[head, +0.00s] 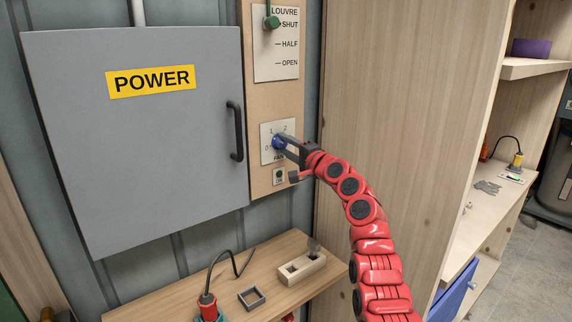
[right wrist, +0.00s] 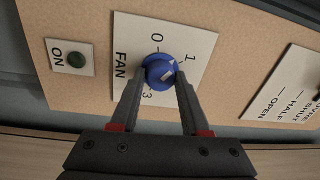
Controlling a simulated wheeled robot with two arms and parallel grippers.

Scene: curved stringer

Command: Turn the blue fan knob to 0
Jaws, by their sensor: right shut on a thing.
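The blue fan knob (right wrist: 160,71) sits on a white plate (right wrist: 200,38) marked FAN. The 0, 1 and 3 marks show in the right wrist view; the 2 is hidden there by a finger. The knob's white pointer mark faces up and right in that view, roughly toward the 1. My right gripper (right wrist: 160,80) has its two fingers on either side of the knob, shut on it. In the head view the knob (head: 279,142) is partly covered by my right gripper (head: 283,143), whose arm comes from the lower right. My left gripper is not in view.
A grey POWER cabinet (head: 150,150) with a black handle (head: 235,131) stands left of the knob. A green louvre lever (head: 271,22) is above, at SHUT. A dark green ON lamp (right wrist: 76,60) is beside the plate. A wooden shelf (head: 240,280) lies below; a wooden side panel is right.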

